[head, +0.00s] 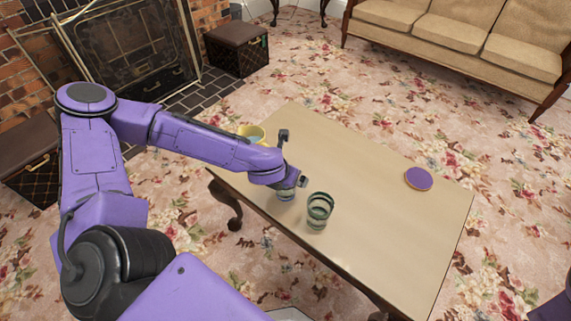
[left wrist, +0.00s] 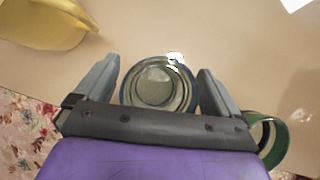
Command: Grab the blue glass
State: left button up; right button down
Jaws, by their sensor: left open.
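The blue glass (head: 286,195) stands near the front left edge of the wooden table and is mostly covered by my left gripper in the head view. My left gripper (head: 290,184) is open and points down over it. In the left wrist view, the round rim of the glass (left wrist: 158,85) lies between the two spread fingers of my left gripper (left wrist: 160,88), with a gap on each side. Whether a finger touches the glass cannot be told. My right gripper is not in view.
A green glass (head: 320,208) stands close by on the right, and shows beside the right finger in the wrist view (left wrist: 275,138). A purple disc (head: 419,179) lies on the table's (head: 390,235) right part. The middle is clear.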

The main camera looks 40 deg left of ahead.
pick_arm(q)
jog(key=c, duration=1.1)
jog(key=shift+r, duration=0.1)
jog(key=shift+c, duration=0.2)
